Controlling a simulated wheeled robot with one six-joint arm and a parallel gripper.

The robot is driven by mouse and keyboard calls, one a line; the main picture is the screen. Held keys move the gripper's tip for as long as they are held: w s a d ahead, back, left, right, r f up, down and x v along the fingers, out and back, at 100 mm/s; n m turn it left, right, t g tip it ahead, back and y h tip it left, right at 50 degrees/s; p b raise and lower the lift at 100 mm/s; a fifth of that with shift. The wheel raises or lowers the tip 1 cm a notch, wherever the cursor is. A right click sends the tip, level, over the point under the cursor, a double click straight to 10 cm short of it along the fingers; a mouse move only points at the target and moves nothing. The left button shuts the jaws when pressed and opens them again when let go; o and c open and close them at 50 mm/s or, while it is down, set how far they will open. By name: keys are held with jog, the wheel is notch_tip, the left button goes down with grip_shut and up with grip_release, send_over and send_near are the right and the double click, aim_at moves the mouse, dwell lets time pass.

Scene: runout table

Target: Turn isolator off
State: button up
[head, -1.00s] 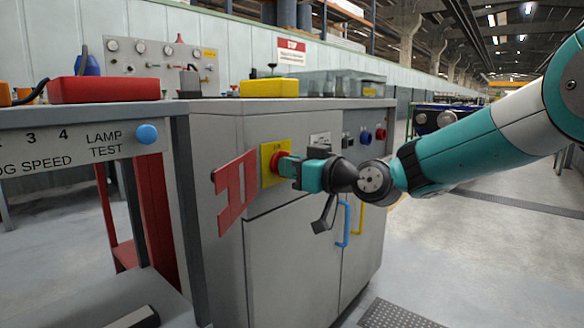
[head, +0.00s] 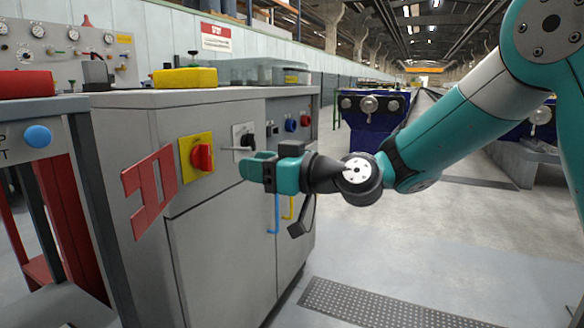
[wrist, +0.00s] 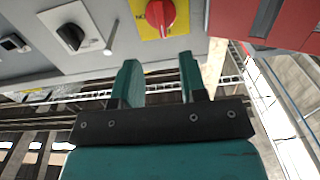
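The isolator is a red rotary knob (head: 203,157) on a yellow plate (head: 187,146), on the front of the grey cabinet. Its handle looks roughly upright in the head view. In the wrist view the red knob (wrist: 168,15) is at the top centre, beyond the fingers, with part of its yellow plate (wrist: 145,28) showing. My gripper (head: 250,166) is to the right of the knob and apart from it. The two teal fingers are spread with nothing between them in the wrist view (wrist: 161,80). The plate's lettering is too small to read surely.
A black rotary switch on a white plate (head: 236,130) sits right of the isolator, close to my gripper. A red bracket-like piece (head: 148,188) stands out left of it. Blue (head: 275,214) and yellow door handles are below. Open floor lies to the right.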

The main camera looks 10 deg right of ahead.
jog(key=v, duration=0.7)
jog(key=shift+d, duration=0.1)
jog(key=s+a+f+g+h+p, duration=0.1)
jog(key=s+a+g+h+p, duration=0.2)
jog(key=s, duration=0.4)
jog(key=s+a+g+h+p, duration=0.1)
jog(key=s+g+p, duration=0.1)
jog(key=s+g, duration=0.35)
jog(key=s+d+m+g+h+p, duration=0.3)
jog(key=s+d+h+p, duration=0.35)
jog(key=s, duration=0.65)
notch_tip(320, 180, up, 36)
jog(key=p, duration=3.4)
jog(key=shift+d, duration=0.3)
